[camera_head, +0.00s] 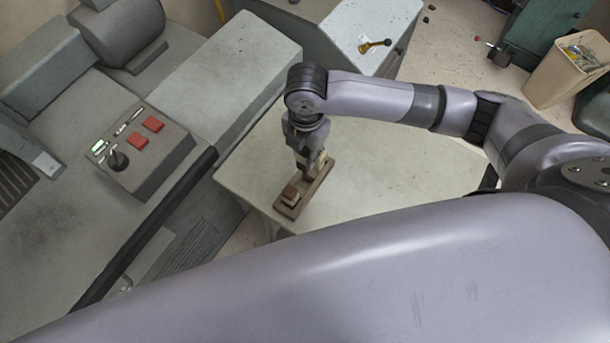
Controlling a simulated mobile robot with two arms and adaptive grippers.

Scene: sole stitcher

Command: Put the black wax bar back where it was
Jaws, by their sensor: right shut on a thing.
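My right gripper (308,166) points down over a narrow brown wooden tray (288,210) on the pale table. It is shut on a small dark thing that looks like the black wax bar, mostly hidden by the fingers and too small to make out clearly. I cannot tell whether the bar touches the tray. A brown-topped block (290,194) sits in the near end of the tray. A pale yellowish piece (322,158) shows at the far end, partly behind the gripper. My left gripper is not in view.
The pale table (400,165) is clear to the right of the tray. A grey machine with a control box (140,150) stands to the left. A cabinet with a brass-coloured tool (374,45) stands behind. A beige bin (568,70) is at the far right.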

